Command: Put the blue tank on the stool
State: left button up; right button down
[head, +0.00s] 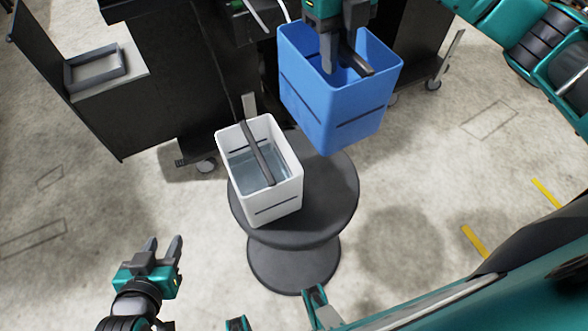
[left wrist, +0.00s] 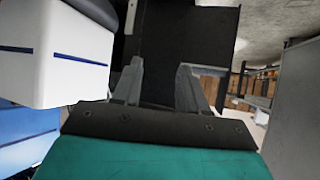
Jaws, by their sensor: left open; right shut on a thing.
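The blue tank (head: 335,102) hangs in the air at the top of the head view, above and behind the stool. My right gripper (head: 341,62) is shut on its dark handle bar (head: 357,62). The round dark stool (head: 327,196) stands in the middle, with a white tank (head: 275,200) on the left part of its seat. My left gripper (head: 165,250) is open and empty, low at the left, apart from the stool. In the left wrist view its fingers (left wrist: 158,88) are spread; the white tank (left wrist: 65,50) and part of the blue tank (left wrist: 25,132) show at the left.
A dark cabinet row on wheels (head: 165,110) runs behind the stool, with a grey tray frame (head: 96,68) on a ledge at the left. The right part of the stool seat is bare. Open concrete floor (head: 420,190) lies to the right.

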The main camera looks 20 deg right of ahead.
notch_tip(320, 180, down, 15)
jog(key=shift+f+b, duration=0.15)
jog(key=shift+b, duration=0.85)
pick_arm(q)
jog(key=shift+w+d+f+b, duration=0.35)
jog(key=shift+d+f, duration=0.1)
jog(key=shift+d, duration=0.15)
pick_arm(e)
jog(key=shift+f, duration=2.3)
pick_arm(q)
jog(key=shift+f, duration=0.1)
pick_arm(e)
jog(key=shift+f, duration=0.1)
jog(key=c, duration=1)
grip_release()
jog(key=shift+d, duration=0.1)
jog(key=shift+c, duration=0.2)
